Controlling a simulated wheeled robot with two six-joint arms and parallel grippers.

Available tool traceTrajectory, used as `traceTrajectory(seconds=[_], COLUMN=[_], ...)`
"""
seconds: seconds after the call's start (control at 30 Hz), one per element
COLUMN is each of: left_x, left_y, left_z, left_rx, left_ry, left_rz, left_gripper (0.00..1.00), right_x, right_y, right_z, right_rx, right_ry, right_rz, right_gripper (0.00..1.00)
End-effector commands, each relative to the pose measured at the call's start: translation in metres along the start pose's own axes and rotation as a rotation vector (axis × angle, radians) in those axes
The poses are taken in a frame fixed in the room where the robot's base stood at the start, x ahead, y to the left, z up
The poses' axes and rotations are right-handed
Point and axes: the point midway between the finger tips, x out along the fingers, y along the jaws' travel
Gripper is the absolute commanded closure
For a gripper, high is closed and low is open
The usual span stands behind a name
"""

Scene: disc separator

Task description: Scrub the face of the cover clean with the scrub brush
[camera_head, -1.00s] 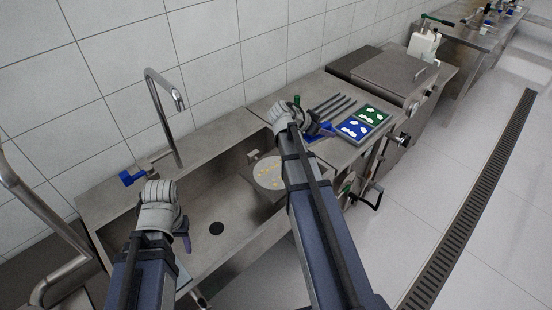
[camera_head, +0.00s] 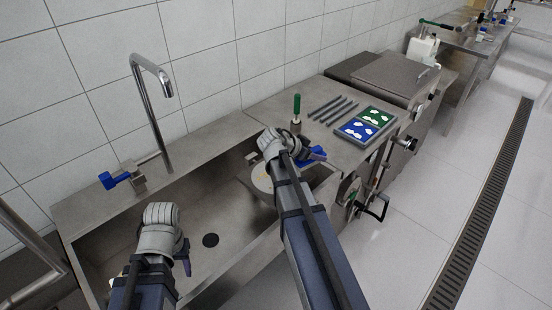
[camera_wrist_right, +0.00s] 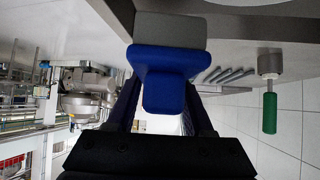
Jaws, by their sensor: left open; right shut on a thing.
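The cover (camera_head: 260,177) is a pale metal disc with yellowish spots on its face. It lies in the sink, partly hidden behind my right arm. My right gripper (camera_head: 306,156) is shut on the blue scrub brush (camera_head: 316,152), above the sink's right end beside the cover. In the right wrist view the brush (camera_wrist_right: 165,75) sits between the fingers, its grey bristle block pointing up the picture towards a grey surface. I cannot tell whether they touch. My left gripper (camera_head: 184,258) is open and empty over the left part of the sink.
A green-handled tool (camera_head: 296,108) stands on the counter near several dark bars (camera_head: 332,108). Blue (camera_head: 358,131) and green (camera_head: 374,116) trays hold small white parts. The tap (camera_head: 152,75) rises behind the sink. The sink floor around the drain (camera_head: 210,240) is clear.

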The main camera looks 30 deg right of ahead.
Motion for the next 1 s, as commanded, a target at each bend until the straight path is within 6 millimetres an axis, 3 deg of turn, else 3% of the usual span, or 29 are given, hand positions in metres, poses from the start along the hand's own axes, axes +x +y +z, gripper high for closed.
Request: traceTrajectory(seconds=[0.03, 0.2, 0.4, 1.0], left_x=[-0.012, -0.027, -0.036, -0.043], left_y=[-0.001, -0.003, -0.003, -0.004], left_z=[0.001, 0.002, 0.002, 0.003], left_rx=[0.0, 0.0, 0.0, -0.001], left_ry=[0.0, 0.0, 0.0, 0.0], left_rz=[0.0, 0.0, 0.0, 0.0], left_gripper=[0.5, 0.5, 0.5, 0.5], right_x=[-0.026, -0.085, -0.126, -0.136], right_y=[-0.006, -0.021, -0.029, -0.031], right_z=[0.005, 0.03, 0.05, 0.05], right_rx=[-0.021, -0.076, -0.113, -0.12], right_ry=[0.0, 0.0, 0.001, 0.001], right_rz=[-0.028, -0.098, -0.149, -0.158], right_gripper=[1.0, 1.0, 1.0, 1.0])
